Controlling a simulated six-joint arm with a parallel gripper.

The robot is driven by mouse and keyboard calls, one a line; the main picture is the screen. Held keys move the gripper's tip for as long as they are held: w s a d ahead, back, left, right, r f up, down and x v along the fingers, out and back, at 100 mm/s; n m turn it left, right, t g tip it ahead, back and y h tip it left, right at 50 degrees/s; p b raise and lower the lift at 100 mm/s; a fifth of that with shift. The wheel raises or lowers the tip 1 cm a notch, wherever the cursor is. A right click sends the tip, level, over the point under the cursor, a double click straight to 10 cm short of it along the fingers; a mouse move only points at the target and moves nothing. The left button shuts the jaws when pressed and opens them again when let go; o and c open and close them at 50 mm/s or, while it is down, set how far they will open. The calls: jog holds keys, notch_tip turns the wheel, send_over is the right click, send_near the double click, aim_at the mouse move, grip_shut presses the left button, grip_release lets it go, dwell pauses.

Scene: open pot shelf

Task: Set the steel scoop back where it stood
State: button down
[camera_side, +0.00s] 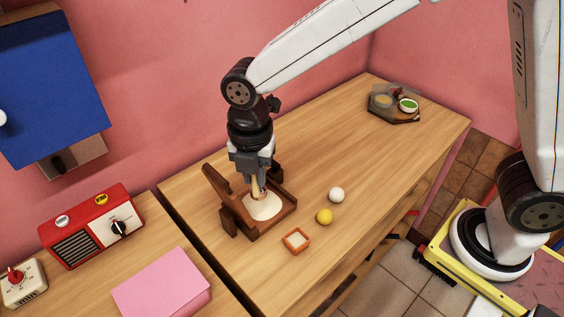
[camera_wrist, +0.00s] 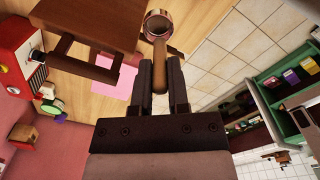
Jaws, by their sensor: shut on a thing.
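My gripper (camera_side: 257,177) points down over a dark wooden stand (camera_side: 225,202) on the table, which has a low tray with pale contents (camera_side: 264,208). In the wrist view it is shut on the wooden handle (camera_wrist: 159,66) of the steel scoop, whose round metal bowl (camera_wrist: 158,18) lies beyond the fingertips. In the side view only a short tan piece of the scoop (camera_side: 257,190) shows below the jaws. I cannot tell whether the scoop touches the tray. The stand also shows at upper left in the wrist view (camera_wrist: 88,66).
A small orange-rimmed square dish (camera_side: 296,240), a yellow ball (camera_side: 324,216) and a white ball (camera_side: 337,194) lie right of the stand. A dark tray (camera_side: 380,114) with small bowls is at the far end. A red radio (camera_side: 92,228) and pink block (camera_side: 161,286) are left. The table's middle is clear.

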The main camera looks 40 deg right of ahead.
jog(key=s+a+m, duration=0.2)
jog(key=s+m, duration=0.2)
notch_tip(320, 180, down, 9)
jog(key=shift+s+d+m, duration=0.15)
jog(key=shift+s+m, duration=0.05)
jog(key=shift+m, duration=0.1)
dwell(0.3)
jog(key=shift+f, duration=0.1)
jog(key=shift+f, duration=3)
jog(key=shift+f, duration=0.4)
jog(key=c, duration=0.5)
grip_release()
jog(key=shift+c, duration=0.2)
jog(key=shift+r, duration=0.15)
notch_tip(320, 180, up, 7)
